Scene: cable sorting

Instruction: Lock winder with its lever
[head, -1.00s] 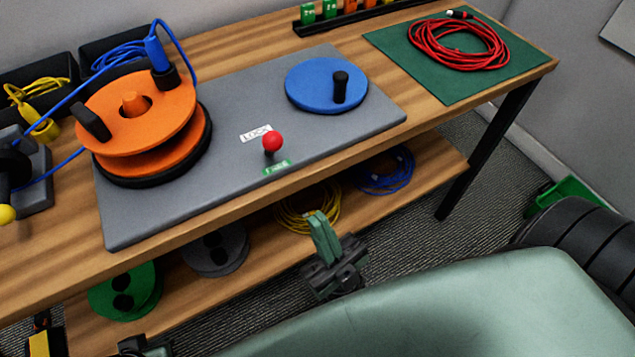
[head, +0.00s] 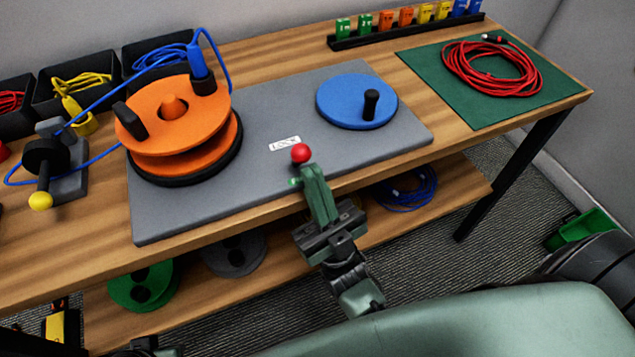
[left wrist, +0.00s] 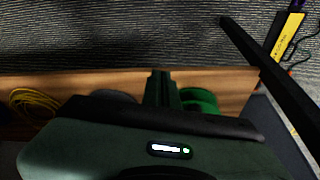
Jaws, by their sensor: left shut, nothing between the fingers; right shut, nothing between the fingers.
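The orange winder reel (head: 172,125) stands on the left of the grey board (head: 270,185), with a blue cable running to it. The lever's red knob (head: 301,153) is at the board's middle, beside a white LOCK label (head: 285,144). My right gripper (head: 312,178) is shut and empty. Its tips are just in front of the red knob and hide the green label and the lever's lower part; whether they touch it I cannot tell. My left gripper (left wrist: 160,85) is shut and empty in the left wrist view, in front of the lower shelf.
A blue disc (head: 356,101) with a black handle sits on the board's right. A red cable coil (head: 491,65) lies on a green mat (head: 455,104). A black crank device (head: 50,165) with a yellow knob stands at the left. Spools lie on the lower shelf (head: 190,298).

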